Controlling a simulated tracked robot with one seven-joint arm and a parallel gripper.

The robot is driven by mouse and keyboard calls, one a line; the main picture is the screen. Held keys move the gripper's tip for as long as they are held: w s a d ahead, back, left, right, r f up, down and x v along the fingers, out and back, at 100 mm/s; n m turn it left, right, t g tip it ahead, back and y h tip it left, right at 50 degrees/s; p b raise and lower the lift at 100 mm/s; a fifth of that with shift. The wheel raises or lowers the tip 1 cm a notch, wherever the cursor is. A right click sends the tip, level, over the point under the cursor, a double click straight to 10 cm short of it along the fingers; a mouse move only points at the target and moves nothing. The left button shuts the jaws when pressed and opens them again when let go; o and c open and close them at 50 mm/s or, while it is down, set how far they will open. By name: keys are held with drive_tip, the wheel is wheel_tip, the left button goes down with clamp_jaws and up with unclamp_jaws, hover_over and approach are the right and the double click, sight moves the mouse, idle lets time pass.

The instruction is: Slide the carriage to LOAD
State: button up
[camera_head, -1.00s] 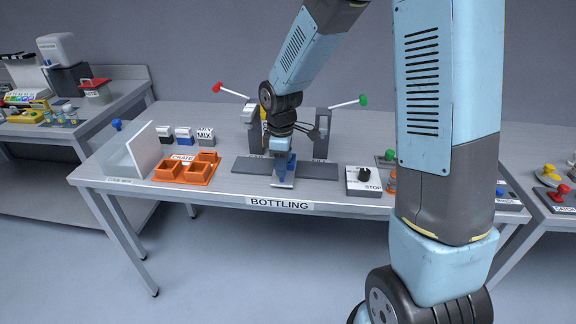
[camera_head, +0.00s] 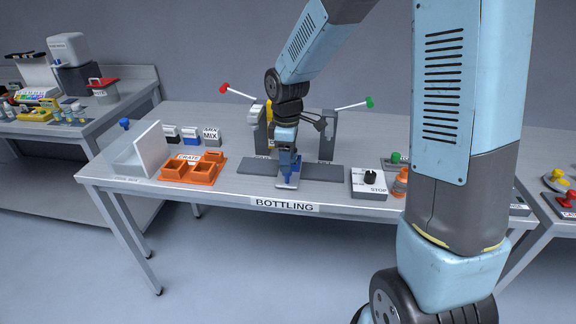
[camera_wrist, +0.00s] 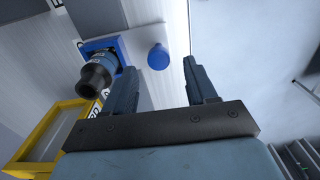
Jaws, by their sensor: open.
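The carriage, with a blue plate (camera_head: 288,183), sits near the middle of a dark grey rail (camera_head: 322,173) on the bottling bench. In the wrist view a blue square frame (camera_wrist: 117,44) holds a bottle with a dark top (camera_wrist: 95,80). A round blue knob (camera_wrist: 158,57) stands beside the frame. My gripper (camera_head: 286,158) is low over the carriage and partly hides it. In the wrist view my gripper (camera_wrist: 163,88) is open, with the knob seen between and beyond its fingertips. I cannot tell whether a finger touches anything. The LOAD mark is not readable.
An orange crate (camera_head: 173,174), small labelled boxes (camera_head: 190,143) and a clear-sided bin (camera_head: 137,155) stand left of the rail. A STOP box with a black knob (camera_head: 369,183) is close to its right end. Levers with red (camera_head: 225,88) and green (camera_head: 369,101) knobs rise behind.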

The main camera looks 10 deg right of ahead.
wheel_tip(320, 180, up, 10)
drive_tip(key=shift+r, duration=0.25)
drive_tip(key=shift+s, duration=0.1)
drive_tip(key=s+d+r+m+t, duration=0.2)
drive_tip(key=s+d+r+m, duration=0.3)
drive_tip(key=s, duration=0.6)
drive_tip(key=s+d+r+m+t, duration=0.3)
drive_tip(key=s+d+r+m, duration=0.2)
drive_tip(key=s+d+m, duration=0.4)
drive_tip(key=shift+s+d+r+m+t, duration=0.15)
drive_tip(key=shift+s+d+m+t, duration=0.2)
drive_tip(key=shift+s, duration=0.55)
